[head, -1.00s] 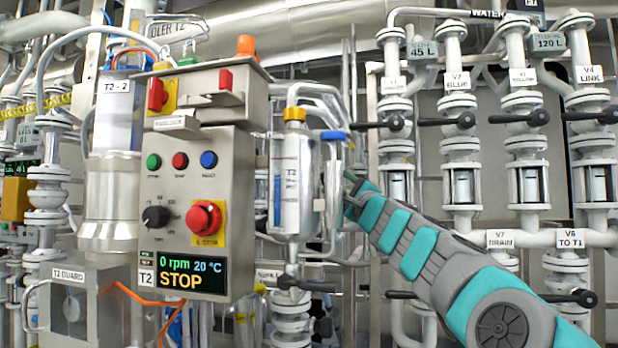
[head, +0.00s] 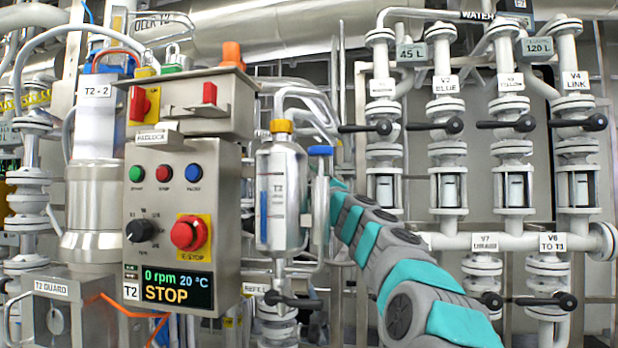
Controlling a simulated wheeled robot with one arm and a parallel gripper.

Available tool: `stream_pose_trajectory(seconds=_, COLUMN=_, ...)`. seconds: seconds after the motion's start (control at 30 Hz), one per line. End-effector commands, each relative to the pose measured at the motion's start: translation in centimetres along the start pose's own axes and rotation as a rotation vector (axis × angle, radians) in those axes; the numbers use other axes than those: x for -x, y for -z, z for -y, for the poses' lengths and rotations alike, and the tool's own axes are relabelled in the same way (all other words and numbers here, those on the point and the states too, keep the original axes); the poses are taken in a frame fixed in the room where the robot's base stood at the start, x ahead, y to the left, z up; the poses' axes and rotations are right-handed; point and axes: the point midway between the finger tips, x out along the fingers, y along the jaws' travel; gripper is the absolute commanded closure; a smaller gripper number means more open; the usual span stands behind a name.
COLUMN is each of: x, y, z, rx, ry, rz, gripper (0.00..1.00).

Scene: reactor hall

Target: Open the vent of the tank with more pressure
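The T2 control box (head: 185,210) stands left of centre, with a display (head: 168,287) reading 0 rpm, 20 °C and STOP. A blue handle (head: 321,151) sits on the pipe beside the vessel. No pressure reading is legible, and I cannot identify a tank vent. My arm reaches up from the lower right, and its end is just right of the T2 vessel. My gripper is mostly hidden there; its fingers cannot be made out.
Valves with black levers line the right side, including V4 LINK (head: 577,84), V7 DRAIN (head: 485,240) and V6 TO T1 (head: 551,241). The T2 GUARD box (head: 55,315) is at lower left. Pipes crowd the space around my arm.

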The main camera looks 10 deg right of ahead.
Motion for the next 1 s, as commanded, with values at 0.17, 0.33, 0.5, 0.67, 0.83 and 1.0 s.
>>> stream_pose_trajectory(seconds=0.17, x=-0.09, y=0.01, z=-0.07, rx=0.000, ry=-0.001, rz=0.000, gripper=0.42)
stream_pose_trajectory(seconds=0.33, x=-0.08, y=0.00, z=-0.08, rx=0.000, ry=-0.001, rz=0.000, gripper=0.49)
stream_pose_trajectory(seconds=0.5, x=-0.08, y=0.00, z=-0.10, rx=0.000, ry=-0.001, rz=0.000, gripper=0.68)
stream_pose_trajectory(seconds=0.67, x=-0.08, y=-0.01, z=-0.10, rx=0.000, ry=-0.001, rz=0.000, gripper=0.86)
stream_pose_trajectory(seconds=0.83, x=-0.09, y=-0.01, z=-0.13, rx=0.000, ry=-0.002, rz=0.000, gripper=1.00)
stream_pose_trajectory(seconds=1.0, x=-0.09, y=-0.01, z=-0.14, rx=0.000, ry=-0.002, rz=0.000, gripper=1.00)
